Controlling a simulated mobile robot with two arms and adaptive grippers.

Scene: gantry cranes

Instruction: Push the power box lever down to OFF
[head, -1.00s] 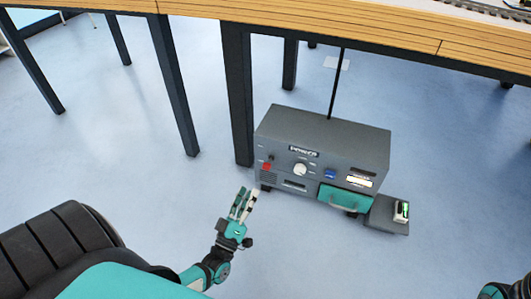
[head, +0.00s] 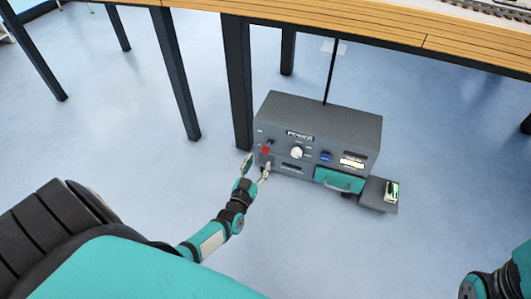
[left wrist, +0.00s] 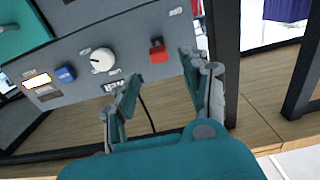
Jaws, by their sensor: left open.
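The grey power box (head: 310,120) stands on the floor under the table. Its red lever (head: 266,149) is at the left of the front panel. In the left wrist view, which sees the panel upside down, the red lever (left wrist: 157,52) shows between and beyond the spread fingertips. My left gripper (head: 256,168) is open and empty, close to the panel's left end and just below the lever. Whether it touches the panel I cannot tell. In the left wrist view the gripper (left wrist: 160,80) has one finger on each side of the lever.
A small side shelf (head: 378,194) holds a device. A dark table leg (head: 238,85) stands close behind the box's left end. The floor in front is clear.

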